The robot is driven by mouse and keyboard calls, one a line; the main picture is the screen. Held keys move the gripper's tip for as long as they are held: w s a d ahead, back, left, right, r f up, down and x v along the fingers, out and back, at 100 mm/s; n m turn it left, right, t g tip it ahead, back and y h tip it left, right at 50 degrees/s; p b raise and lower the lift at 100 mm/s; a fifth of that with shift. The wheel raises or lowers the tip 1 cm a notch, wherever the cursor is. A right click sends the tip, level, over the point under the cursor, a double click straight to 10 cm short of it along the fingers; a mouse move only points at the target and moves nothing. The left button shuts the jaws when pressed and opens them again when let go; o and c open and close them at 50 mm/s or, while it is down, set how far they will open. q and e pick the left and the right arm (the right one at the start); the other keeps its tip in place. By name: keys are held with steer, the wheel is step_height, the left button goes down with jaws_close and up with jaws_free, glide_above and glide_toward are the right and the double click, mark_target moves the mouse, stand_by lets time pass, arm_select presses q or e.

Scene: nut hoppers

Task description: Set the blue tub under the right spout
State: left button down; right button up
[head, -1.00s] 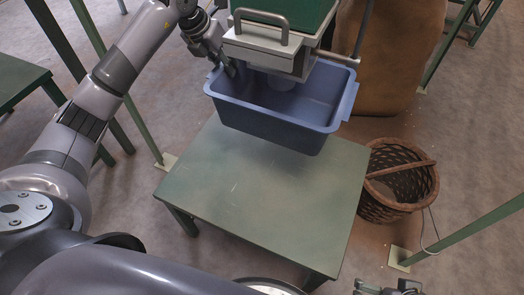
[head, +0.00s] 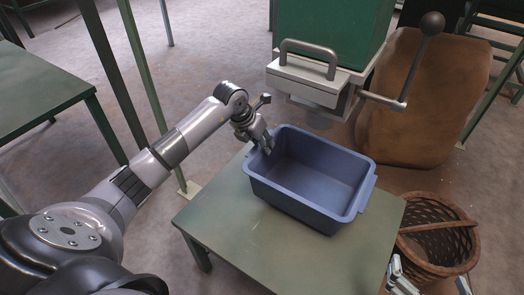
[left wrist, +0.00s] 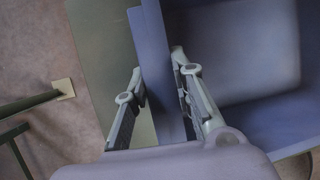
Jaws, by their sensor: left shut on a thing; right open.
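The blue tub (head: 288,200) is empty and upright over the back part of a green table (head: 225,222). I cannot tell whether it rests on the table or hangs slightly above it. My left gripper (head: 262,144) is shut on the tub's left rim; in the left wrist view its fingers (left wrist: 158,68) straddle the tub wall (left wrist: 150,40). A green hopper (head: 330,30) with a grey spout housing (head: 315,82) stands behind and above the tub in the picture; its outlet is hidden. Only one hopper shows. My right gripper (head: 431,281) is open and empty, partly cut off at the bottom right.
A lever with a ball knob (head: 432,24) sticks out right of the hopper. A brown sack (head: 415,110) stands behind. A wicker basket (head: 435,245) sits on the floor right of the table. Green posts (head: 150,90) rise at left. The table's front left is bare.

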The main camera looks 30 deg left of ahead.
arm_select(q)
step_height(320, 180, down, 2)
steer(key=shift+f, duration=0.15)
steer(key=c, duration=1.4)
jaws_free()
steer(key=shift+o, duration=0.2)
arm_select(e)
steer(key=shift+w+a+r+t, duration=0.15)
steer(key=shift+w+r+t, duration=0.2)
steer(key=shift+r, duration=0.3)
steer(key=shift+w+a+r+t, duration=0.15)
steer(key=shift+w+r+t, duration=0.15)
steer(key=shift+r, duration=0.3)
arm_select(q)
steer(key=p+v, duration=0.2)
steer(key=v, duration=1)
arm_select(e)
steer(key=s+d+f+g+h, duration=0.1)
steer(key=s+d+f+g, duration=0.2)
steer(key=s+f+g, duration=0.4)
step_height(320, 180, down, 3)
steer(key=shift+s+d+r+h, duration=0.1)
steer(key=shift+s+d+h, duration=0.25)
steer(key=shift+s, duration=0.8)
steer(key=shift+g, duration=0.25)
